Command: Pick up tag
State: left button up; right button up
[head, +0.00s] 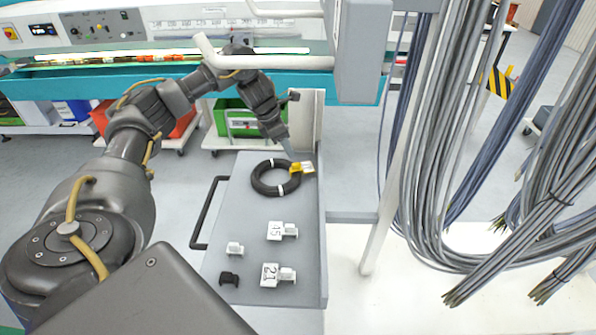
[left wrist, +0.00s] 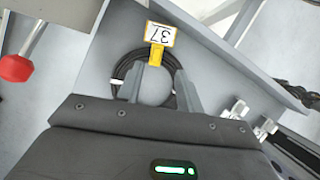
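The yellow tag (head: 302,168) with a white label lies at the right edge of a black cable coil (head: 257,184) on a grey cart. In the left wrist view the tag (left wrist: 160,34) reads 37, upside down, and its narrow yellow stem reaches over the coil (left wrist: 127,68). My left gripper (head: 289,153) points down at the tag from behind. In the left wrist view its fingers (left wrist: 161,69) are apart with nothing held between them; the stem lies just beyond the tips. I cannot tell whether they touch it. My right gripper is not in view.
White tags marked 45 (head: 276,231) and 21 (head: 270,274), a small white clip (head: 235,248) and a black clip (head: 229,278) lie nearer on the cart (head: 237,205). The cart has a raised right wall (head: 322,230). Grey cables (head: 425,190) hang at the right.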

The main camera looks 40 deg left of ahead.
aim_at(301, 168)
pick_arm(q)
jog(key=x, duration=0.2)
jog(key=shift+w+f, duration=0.2)
jog(key=shift+f, duration=0.15)
jog(key=shift+x, duration=2.7)
jog(key=shift+a, duration=0.15)
jog(key=shift+c, duration=0.3)
grip_shut()
